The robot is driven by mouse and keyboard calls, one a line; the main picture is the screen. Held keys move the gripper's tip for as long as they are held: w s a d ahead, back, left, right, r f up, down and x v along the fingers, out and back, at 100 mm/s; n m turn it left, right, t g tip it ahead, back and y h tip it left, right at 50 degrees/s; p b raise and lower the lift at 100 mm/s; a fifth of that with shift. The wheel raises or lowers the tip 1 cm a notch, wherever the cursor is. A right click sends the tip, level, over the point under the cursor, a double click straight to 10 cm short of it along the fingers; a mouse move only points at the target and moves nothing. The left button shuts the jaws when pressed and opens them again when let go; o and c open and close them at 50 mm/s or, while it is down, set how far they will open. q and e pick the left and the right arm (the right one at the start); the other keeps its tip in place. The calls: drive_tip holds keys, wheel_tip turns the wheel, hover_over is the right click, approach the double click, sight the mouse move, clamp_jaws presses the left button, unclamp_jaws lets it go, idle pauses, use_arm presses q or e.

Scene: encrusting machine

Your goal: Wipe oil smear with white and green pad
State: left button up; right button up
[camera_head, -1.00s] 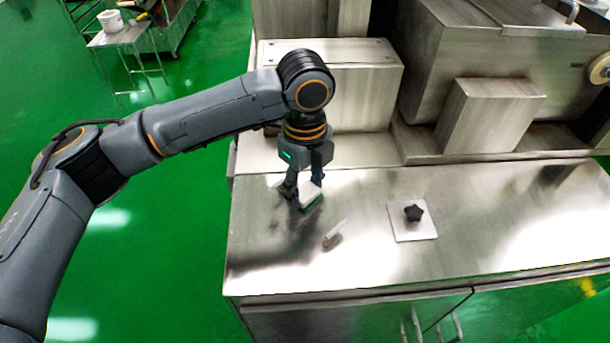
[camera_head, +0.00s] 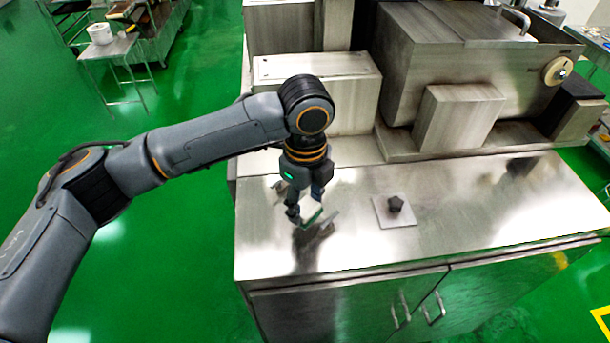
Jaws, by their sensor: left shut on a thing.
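My left gripper (camera_head: 305,208) reaches down from above to the left part of the steel counter top (camera_head: 460,220). It is shut on the white and green pad (camera_head: 311,212), with the white body between the fingers and the green face low, at or close to the steel. I cannot tell whether it touches. A small pale grey flat piece (camera_head: 328,220) lies right beside the pad on its right. Dark patches show on the steel around and below the pad; I cannot tell smear from reflection or shadow. My right gripper is not in view.
A square plate with a black star knob (camera_head: 394,205) lies on the counter to the right of the pad. Steel machine housings (camera_head: 460,115) stand along the back. The counter's right side is clear. A side table with a white tub (camera_head: 101,33) stands far left.

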use_arm(q)
drive_tip(key=shift+w+r+p, duration=0.2)
drive_tip(key=shift+r+p, duration=0.5)
drive_tip(key=shift+r, duration=0.2)
drive_tip(key=shift+r+p, duration=0.4)
drive_tip(key=shift+r, duration=0.05)
drive_tip(key=shift+s+r, duration=0.25)
drive_tip(key=shift+r, duration=0.3)
drive_tip(key=shift+w+r, duration=0.1)
drive_tip(key=shift+r, duration=0.45)
